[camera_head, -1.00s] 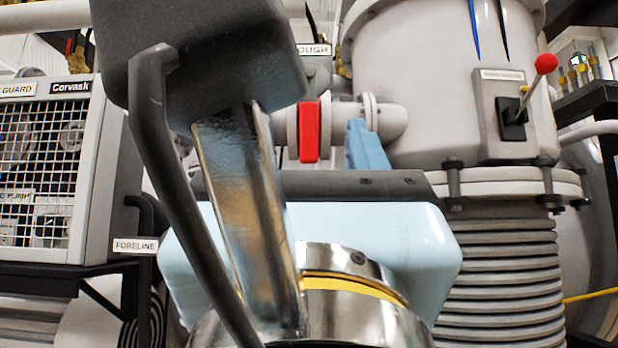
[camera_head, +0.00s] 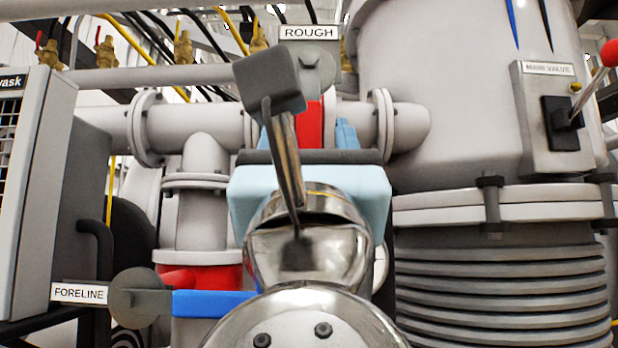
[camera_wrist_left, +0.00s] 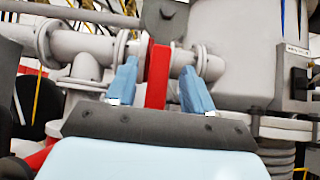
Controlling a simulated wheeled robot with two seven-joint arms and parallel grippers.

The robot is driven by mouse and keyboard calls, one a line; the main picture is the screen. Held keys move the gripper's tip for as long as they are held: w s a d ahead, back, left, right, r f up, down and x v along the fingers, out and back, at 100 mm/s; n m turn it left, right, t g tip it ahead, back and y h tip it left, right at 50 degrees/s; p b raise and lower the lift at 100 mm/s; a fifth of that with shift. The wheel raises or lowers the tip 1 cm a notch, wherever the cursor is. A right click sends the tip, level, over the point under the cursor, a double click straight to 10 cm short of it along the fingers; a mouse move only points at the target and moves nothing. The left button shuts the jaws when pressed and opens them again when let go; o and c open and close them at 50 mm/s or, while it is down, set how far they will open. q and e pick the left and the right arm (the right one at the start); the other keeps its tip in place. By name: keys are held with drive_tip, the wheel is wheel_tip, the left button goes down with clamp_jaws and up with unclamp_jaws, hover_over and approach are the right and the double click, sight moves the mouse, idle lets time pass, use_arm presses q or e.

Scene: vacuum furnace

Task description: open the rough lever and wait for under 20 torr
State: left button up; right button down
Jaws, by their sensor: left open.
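The red rough lever (camera_head: 312,122) stands upright across the horizontal pipe, below the ROUGH label (camera_head: 309,33). In the head view my wrist camera block partly hides it. My left gripper (camera_head: 308,133) is in front of it, with its right blue finger showing beside the lever. In the left wrist view the lever (camera_wrist_left: 156,75) stands between the two spread fingers of my left gripper (camera_wrist_left: 159,70), with a gap visible on each side. Contact with the lever cannot be made out. My right gripper is not in view, and no readable pressure display shows.
A big grey chamber with a MAIN VALVE plate (camera_head: 548,68) and red-knobbed lever (camera_head: 609,53) stands at right, above ribbed bellows (camera_head: 500,285). At lower left are the FORELINE label (camera_head: 79,293) and a blue part (camera_head: 213,303). A grey pump cabinet (camera_head: 38,190) is at far left.

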sight(309, 114)
use_arm(q)
drive_tip(key=shift+p+x, duration=0.35)
drive_tip(key=shift+x, duration=1)
clamp_jaws()
